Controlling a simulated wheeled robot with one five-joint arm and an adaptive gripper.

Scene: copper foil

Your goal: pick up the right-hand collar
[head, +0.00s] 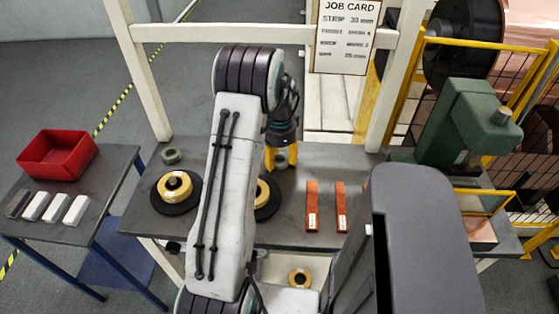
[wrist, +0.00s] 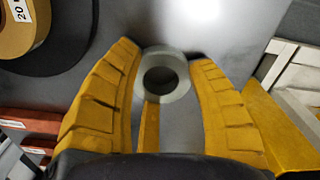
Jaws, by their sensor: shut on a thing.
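The right-hand collar is a small grey-green ring (wrist: 184,82) with a round hole, seen between the yellow fingers of my gripper (wrist: 164,62) in the wrist view. The fingers are shut on it, one on each side. In the head view my gripper (head: 281,157) is low over the back of the bench, with the collar (head: 282,162) between its fingertips. I cannot tell whether the collar touches the bench top. The other collar (head: 171,155) lies at the bench's back left.
Two yellow-and-black rolls (head: 173,186) (head: 266,198) lie on the bench (head: 230,232), the right one partly hidden by my arm. A green press (head: 462,125) stands at the right. A side table holds a red bin (head: 57,155).

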